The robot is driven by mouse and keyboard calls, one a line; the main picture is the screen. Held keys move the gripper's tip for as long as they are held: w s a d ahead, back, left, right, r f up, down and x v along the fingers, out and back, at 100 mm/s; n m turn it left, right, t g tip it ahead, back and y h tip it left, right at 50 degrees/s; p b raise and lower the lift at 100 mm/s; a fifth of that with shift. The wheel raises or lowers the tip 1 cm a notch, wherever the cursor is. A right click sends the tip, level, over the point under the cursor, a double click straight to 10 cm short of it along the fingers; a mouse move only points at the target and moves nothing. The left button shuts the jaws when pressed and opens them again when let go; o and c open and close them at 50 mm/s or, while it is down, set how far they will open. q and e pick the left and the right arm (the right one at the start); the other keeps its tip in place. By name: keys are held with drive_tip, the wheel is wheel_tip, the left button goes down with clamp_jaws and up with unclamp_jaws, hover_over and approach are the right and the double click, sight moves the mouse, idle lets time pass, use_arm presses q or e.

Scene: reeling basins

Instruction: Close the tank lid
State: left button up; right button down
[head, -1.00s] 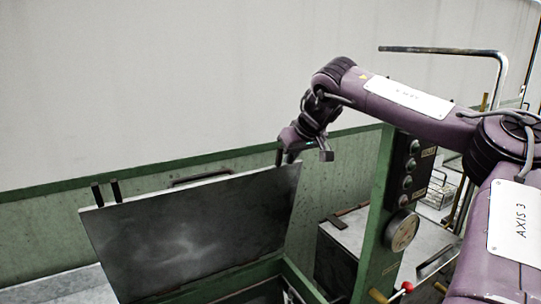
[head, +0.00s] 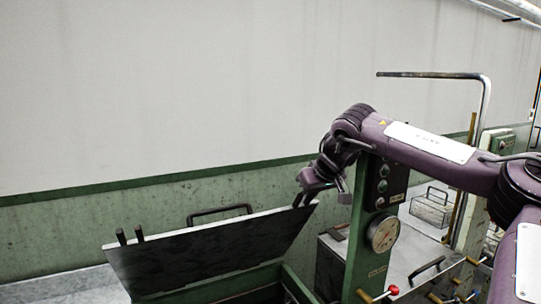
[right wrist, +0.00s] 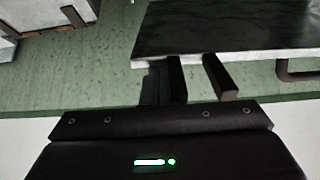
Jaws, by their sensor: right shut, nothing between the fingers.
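The tank lid (head: 210,253) is a grey metal panel standing partly open, tilted above the green-framed tank (head: 292,283). Its dark inner face shows in the head view, with the bar handle (head: 220,211) beyond its upper edge. My right gripper (head: 305,197) is shut and empty at the lid's upper right corner. In the right wrist view the shut fingers (right wrist: 168,80) are beside the lid's edge (right wrist: 230,57); I cannot tell whether they touch it. My left gripper is out of view.
A green post with a round gauge (head: 383,233) and dark button panel (head: 385,182) stands right of the tank. A wire basket (head: 431,208) stands farther back. The wall behind is clear.

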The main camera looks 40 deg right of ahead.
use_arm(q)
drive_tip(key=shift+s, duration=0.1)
